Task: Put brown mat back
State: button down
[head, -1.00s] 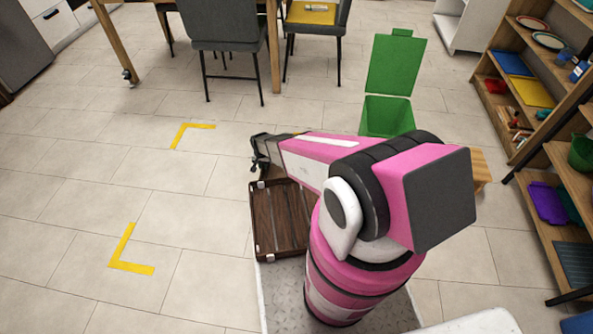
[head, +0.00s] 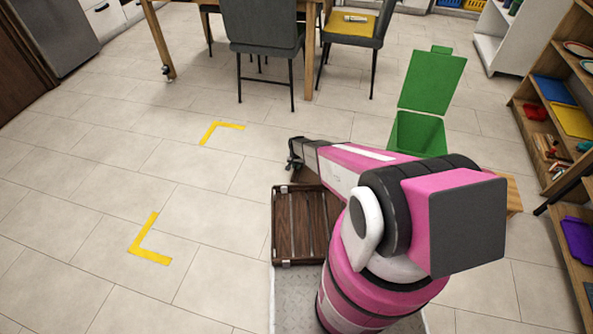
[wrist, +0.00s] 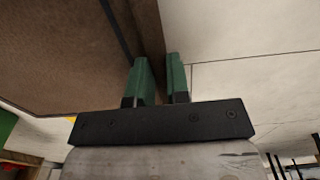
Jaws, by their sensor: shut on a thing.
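A brown flat thing, which I take for the brown mat (wrist: 60,50), fills the upper left of the wrist view. Its edge runs between the two green fingertips of my gripper (wrist: 161,78), which are shut on it. In the head view my gripper (head: 293,155) is stretched out past the far end of a brown slatted wooden tray on my base. A little brown shows below the wrist there, but most of the mat is hidden by the arm.
The slatted tray (head: 284,240) lies on my base deck. Yellow corner marks (head: 150,240) lie on open tiled floor at left. A green bin (head: 418,135) with raised lid stands beyond the arm. Chairs (head: 268,40) and a table are at the back, a shelf (head: 560,100) at right.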

jog(key=shift+f, duration=1.8)
jog(key=c, duration=1.1)
grip_release()
notch_tip(320, 180, up, 12)
jog(key=shift+s+r, duration=0.15)
jog(key=shift+r, duration=0.1)
jog(key=s+d+r+n, duration=0.1)
jog(key=s+d+r, duration=0.3)
jog(key=s+r, duration=0.4)
jog(key=s+d+r+n, duration=0.1)
jog(key=s+d+r, duration=0.4)
jog(key=r, duration=1.4)
jog(key=s+d+r+n, duration=0.1)
jog(key=s+d+r, duration=0.3)
jog(key=s+r, duration=0.8)
notch_tip(320, 180, up, 3)
jog(key=shift+s+d+f+n, duration=0.2)
jog(key=shift+d+n, duration=0.05)
jog(key=shift+n, duration=0.05)
